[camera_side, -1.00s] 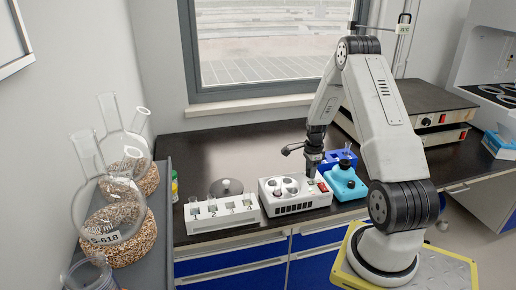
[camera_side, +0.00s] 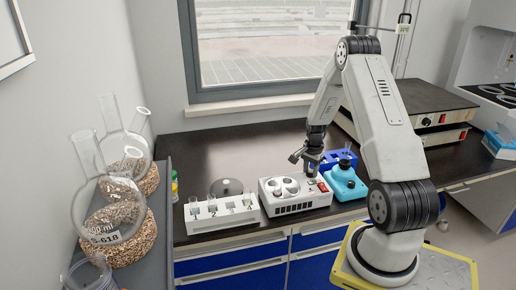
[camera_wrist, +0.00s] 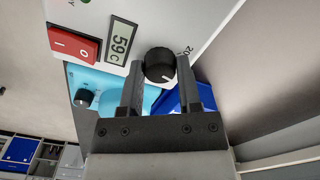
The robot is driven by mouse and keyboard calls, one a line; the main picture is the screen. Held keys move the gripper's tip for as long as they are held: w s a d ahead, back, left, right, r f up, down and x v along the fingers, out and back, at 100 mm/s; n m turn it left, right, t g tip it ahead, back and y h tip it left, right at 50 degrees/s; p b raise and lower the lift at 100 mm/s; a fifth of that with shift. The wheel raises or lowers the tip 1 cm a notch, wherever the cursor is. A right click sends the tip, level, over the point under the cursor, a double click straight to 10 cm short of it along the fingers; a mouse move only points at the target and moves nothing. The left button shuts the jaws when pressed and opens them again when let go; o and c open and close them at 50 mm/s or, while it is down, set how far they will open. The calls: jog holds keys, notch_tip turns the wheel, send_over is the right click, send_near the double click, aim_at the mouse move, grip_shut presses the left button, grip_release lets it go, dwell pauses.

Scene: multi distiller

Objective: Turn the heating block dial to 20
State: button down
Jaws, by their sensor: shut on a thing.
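The white heating block (camera_side: 292,207) stands near the bench's front edge, with round wells on top. A "20" is partly visible printed beside the dial. My gripper (camera_wrist: 158,72) is shut on the dial, one finger on each side. In the side view my gripper (camera_side: 311,172) is over the block's right part and hides the dial.
A grey round lid (camera_side: 226,186) lies behind the rack. The bench behind is mostly clear.

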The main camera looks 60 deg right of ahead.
aim_at(310, 171)
jog(key=n, duration=0.5)
jog(key=shift+n, duration=0.3)
jog(key=n, duration=0.6)
jog(key=shift+r, duration=0.1)
jog(key=shift+c, duration=1.4)
grip_release()
jog(key=shift+r, duration=3.85)
